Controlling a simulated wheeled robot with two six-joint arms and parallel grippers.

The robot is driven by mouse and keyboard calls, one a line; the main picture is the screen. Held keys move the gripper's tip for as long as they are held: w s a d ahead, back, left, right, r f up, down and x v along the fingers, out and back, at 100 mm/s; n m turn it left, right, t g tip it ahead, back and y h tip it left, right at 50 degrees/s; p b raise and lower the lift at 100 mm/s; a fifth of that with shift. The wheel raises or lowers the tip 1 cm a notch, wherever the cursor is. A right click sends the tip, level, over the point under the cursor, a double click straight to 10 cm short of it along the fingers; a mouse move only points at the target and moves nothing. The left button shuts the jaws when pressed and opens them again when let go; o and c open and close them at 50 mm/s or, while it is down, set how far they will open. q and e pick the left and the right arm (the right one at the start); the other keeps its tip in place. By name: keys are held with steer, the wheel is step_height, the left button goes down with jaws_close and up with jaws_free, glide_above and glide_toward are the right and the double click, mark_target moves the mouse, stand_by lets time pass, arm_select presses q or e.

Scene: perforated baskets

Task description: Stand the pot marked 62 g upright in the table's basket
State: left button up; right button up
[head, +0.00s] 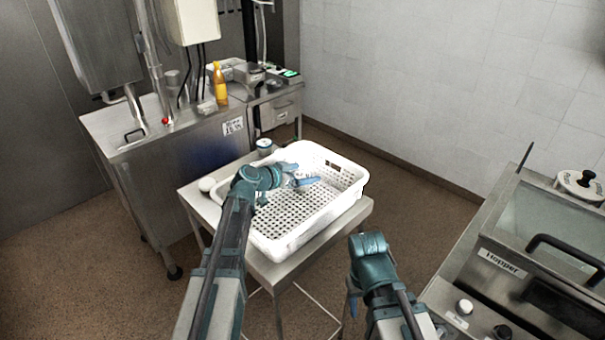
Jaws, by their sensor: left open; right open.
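A white perforated basket (343,205) sits on a small steel table (360,212), and its floor looks empty. A small pot (264,147) with a pale top and a darker band stands upright on the table behind the basket. A round white object (207,184), perhaps another pot, is at the table's left corner. No 62 g marking is readable on either. My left gripper (304,181) is open and empty over the basket, its blue fingers pointing right. My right gripper (352,304) is open, low in front of the table, away from the basket and pots; its fingers are partly hidden.
A steel counter (180,135) with a yellow bottle (219,82) stands behind at left. A steel hopper machine (500,258) is at the right. My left arm crosses the table's left side. Floor is clear between table and wall.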

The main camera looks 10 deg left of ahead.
arm_select(q)
steer(key=shift+r+p, duration=0.75)
steer(key=shift+r, duration=0.05)
steer(key=p+v, duration=0.2)
steer(key=v, duration=0.5)
steer(key=shift+s+a, duration=0.15)
steer(key=shift+s, duration=0.05)
steer(key=shift+f, duration=0.1)
